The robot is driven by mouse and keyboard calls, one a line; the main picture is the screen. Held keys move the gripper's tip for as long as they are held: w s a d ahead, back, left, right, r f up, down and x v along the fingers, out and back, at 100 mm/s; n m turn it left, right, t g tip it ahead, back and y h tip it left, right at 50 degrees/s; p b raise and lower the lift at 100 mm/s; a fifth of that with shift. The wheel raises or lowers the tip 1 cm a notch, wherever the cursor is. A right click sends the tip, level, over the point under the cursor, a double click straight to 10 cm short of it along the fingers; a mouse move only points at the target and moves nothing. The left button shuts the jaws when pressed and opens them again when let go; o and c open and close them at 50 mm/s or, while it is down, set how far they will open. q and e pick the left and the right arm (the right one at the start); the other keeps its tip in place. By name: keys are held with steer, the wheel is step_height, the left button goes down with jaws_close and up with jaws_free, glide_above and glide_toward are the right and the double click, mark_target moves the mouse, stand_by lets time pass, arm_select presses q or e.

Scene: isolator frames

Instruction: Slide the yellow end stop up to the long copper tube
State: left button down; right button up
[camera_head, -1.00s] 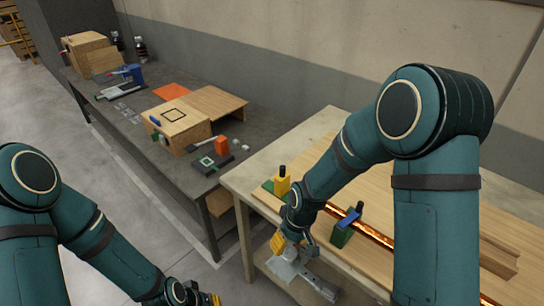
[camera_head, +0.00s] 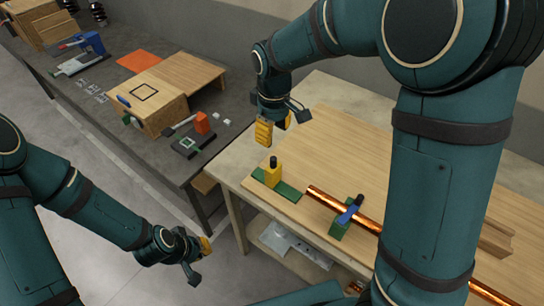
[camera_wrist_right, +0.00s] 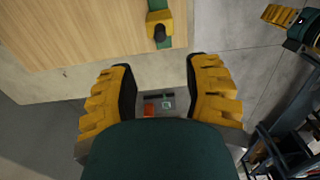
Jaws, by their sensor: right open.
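The yellow end stop (camera_head: 272,176), with a black knob, stands upright on a green rail (camera_head: 290,192) at the workbench's left end. The long copper tube (camera_head: 325,198) lies to its right, with a gap between its near end and the stop. My right gripper (camera_head: 275,127) is open and empty, above and behind the stop in the head view. In the right wrist view its fingers (camera_wrist_right: 160,74) are spread, with the end stop (camera_wrist_right: 157,19) beyond them near the top. My left gripper (camera_head: 199,257) hangs left of the workbench; its jaw opening is unclear.
A blue clamp on a green block (camera_head: 341,229) sits at the tube. A wooden channel (camera_head: 495,238) lies at the right. A dark side table (camera_head: 170,170) holds wooden boxes and an orange block (camera_head: 203,123). The board behind the tube (camera_head: 330,150) is clear.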

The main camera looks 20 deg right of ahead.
mark_target(274, 158)
step_height(274, 158, down, 12)
steer(key=shift+b, duration=0.7)
jaws_close()
